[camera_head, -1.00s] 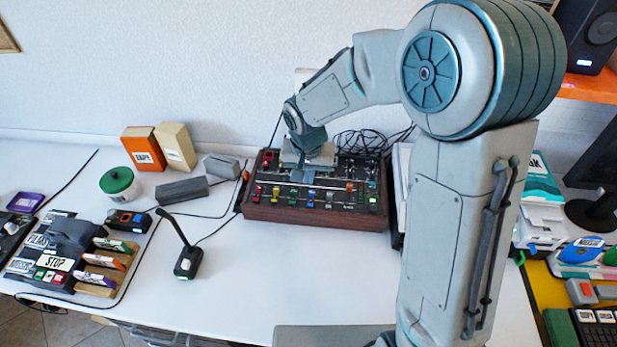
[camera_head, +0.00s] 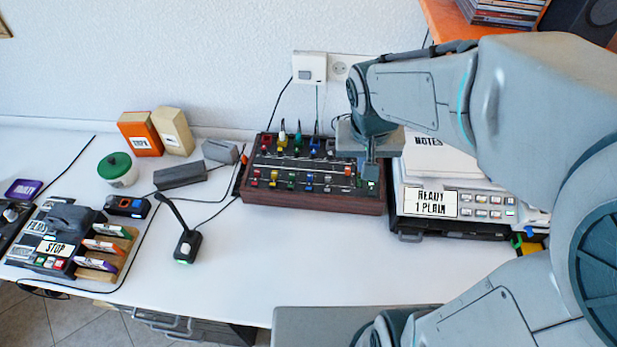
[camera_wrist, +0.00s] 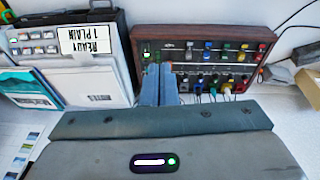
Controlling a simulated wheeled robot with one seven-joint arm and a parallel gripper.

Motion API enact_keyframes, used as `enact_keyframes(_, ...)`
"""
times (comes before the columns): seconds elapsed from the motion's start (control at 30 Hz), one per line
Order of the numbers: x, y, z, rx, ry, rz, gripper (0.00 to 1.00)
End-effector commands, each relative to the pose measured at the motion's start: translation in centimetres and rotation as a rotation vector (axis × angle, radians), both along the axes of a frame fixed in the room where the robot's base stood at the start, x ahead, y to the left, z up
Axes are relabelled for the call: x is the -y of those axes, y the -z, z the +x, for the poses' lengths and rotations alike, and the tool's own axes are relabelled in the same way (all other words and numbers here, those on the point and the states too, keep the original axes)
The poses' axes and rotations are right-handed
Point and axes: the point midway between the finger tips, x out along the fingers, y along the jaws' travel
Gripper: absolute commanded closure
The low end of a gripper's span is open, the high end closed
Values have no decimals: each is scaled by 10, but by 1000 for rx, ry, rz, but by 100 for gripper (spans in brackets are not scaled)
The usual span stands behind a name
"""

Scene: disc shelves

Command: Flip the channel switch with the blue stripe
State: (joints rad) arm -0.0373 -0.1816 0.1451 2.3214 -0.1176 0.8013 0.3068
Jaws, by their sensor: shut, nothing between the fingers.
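The mixer box (camera_head: 312,200), with wooden sides and a dark panel, stands on the white desk. Its front row of small coloured switches includes a blue one (camera_head: 309,182), between green and grey ones. The blue switch also shows in the wrist view (camera_wrist: 208,45). Which way it is tipped is too small to tell. My gripper (camera_head: 369,178) is shut and empty, pointing down over the panel's right end, to the right of the blue switch. In the wrist view my fingers (camera_wrist: 158,75) are together near a small green light. I cannot tell whether they touch the panel.
A paper-laden device labelled READY 1 PLAIN (camera_head: 430,203) stands close to the right of the mixer. Cables run from the mixer's back. A microphone (camera_head: 187,243) stands front left. The desk in front of the mixer is clear.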

Motion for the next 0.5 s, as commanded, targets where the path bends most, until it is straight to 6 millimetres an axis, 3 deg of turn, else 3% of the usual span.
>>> enact_keyframes(0.3,34,-23,-67,40,-38,33,100)
enact_keyframes(0.5,40,-25,-90,54,-60,54,100)
